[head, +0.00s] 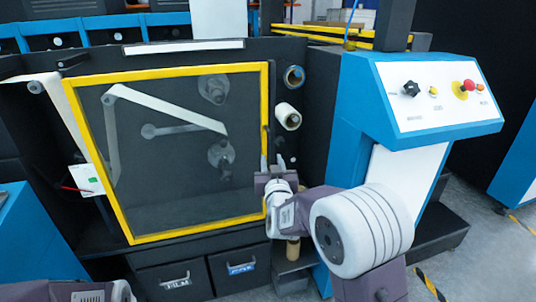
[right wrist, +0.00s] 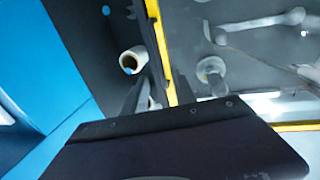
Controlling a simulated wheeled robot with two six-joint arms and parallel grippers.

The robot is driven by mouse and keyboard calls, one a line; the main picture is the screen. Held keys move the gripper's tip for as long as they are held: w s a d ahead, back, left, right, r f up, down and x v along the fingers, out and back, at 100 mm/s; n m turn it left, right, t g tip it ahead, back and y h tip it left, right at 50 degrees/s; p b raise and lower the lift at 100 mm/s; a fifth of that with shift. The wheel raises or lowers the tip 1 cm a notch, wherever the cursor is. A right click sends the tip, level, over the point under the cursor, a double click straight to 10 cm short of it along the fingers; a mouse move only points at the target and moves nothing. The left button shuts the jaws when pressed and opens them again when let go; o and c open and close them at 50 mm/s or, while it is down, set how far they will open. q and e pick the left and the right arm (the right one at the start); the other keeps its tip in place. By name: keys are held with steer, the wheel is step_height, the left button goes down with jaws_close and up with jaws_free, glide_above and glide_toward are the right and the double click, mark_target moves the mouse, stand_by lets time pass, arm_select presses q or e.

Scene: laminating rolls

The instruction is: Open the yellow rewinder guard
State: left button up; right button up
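The yellow rewinder guard (head: 182,70) is a clear panel in a yellow frame on the dark machine front. It looks closed. Its frame edge also shows in the right wrist view (right wrist: 221,20). A dark handle (right wrist: 153,55) runs along the guard's right edge. My right gripper (head: 273,163) is at the lower right edge of the guard. Its fingers (right wrist: 157,98) are apart, one on each side of the handle and yellow edge; contact cannot be told. Of my left arm, only a part shows at the bottom left in the head view; its fingers are not in view.
A white roll (head: 288,117) sits on the machine right of the guard, close to my right gripper. A blue control console (head: 357,92) with knobs and a red button stands at the right. Labelled drawers (head: 178,281) lie below the guard. Grey floor is open at the lower right.

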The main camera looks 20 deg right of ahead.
mark_target(269, 148)
steer(key=w, duration=0.3)
steer(key=w+d, duration=0.1)
steer(key=w, duration=0.5)
steer(key=shift+w+d+f, duration=0.2)
steer(key=shift+w+d, duration=0.05)
jaws_close()
stand_by(1.0)
